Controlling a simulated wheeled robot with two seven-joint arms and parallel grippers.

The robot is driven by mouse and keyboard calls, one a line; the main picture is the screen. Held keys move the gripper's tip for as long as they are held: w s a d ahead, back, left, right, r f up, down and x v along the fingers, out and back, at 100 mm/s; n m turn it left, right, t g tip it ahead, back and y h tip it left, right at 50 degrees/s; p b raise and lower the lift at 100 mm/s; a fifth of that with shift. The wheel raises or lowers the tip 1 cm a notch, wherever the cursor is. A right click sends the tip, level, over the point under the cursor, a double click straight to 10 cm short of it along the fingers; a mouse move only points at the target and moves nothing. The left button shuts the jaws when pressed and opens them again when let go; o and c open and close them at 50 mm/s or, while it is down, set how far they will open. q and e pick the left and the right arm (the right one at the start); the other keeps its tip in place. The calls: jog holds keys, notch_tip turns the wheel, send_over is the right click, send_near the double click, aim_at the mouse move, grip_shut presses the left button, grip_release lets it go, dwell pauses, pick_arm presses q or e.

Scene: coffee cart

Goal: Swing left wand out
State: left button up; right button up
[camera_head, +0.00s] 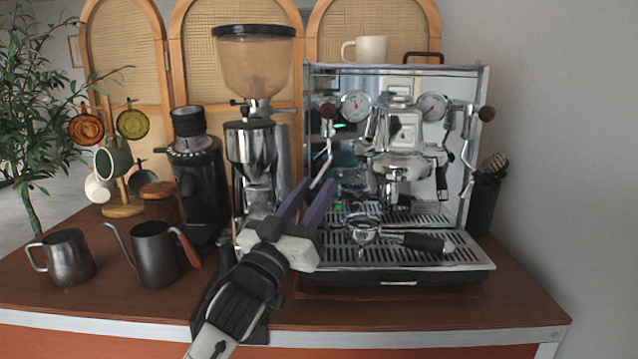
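The espresso machine (388,85) stands on the right half of the cart. Its left wand (324,162) is a thin steel tube hanging below the left knob (328,110), with its lower end slanting down to the left. My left gripper (318,184) reaches up from the bottom of the picture, with its two dark purple fingers apart. The wand's lower end shows between the fingertips in the picture; I see no clear grip on it and cannot tell whether they touch. My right gripper is out of view.
A portafilter (425,242) lies on the drip tray (470,268), right of my gripper. Grinders (254,60) (193,165) stand to the left. A gooseneck kettle (155,255) and steel pitcher (68,258) are at the front left. A cup (370,49) sits on the machine.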

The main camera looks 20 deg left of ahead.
pick_arm(q)
jog(key=shift+x, duration=1.1)
grip_shut()
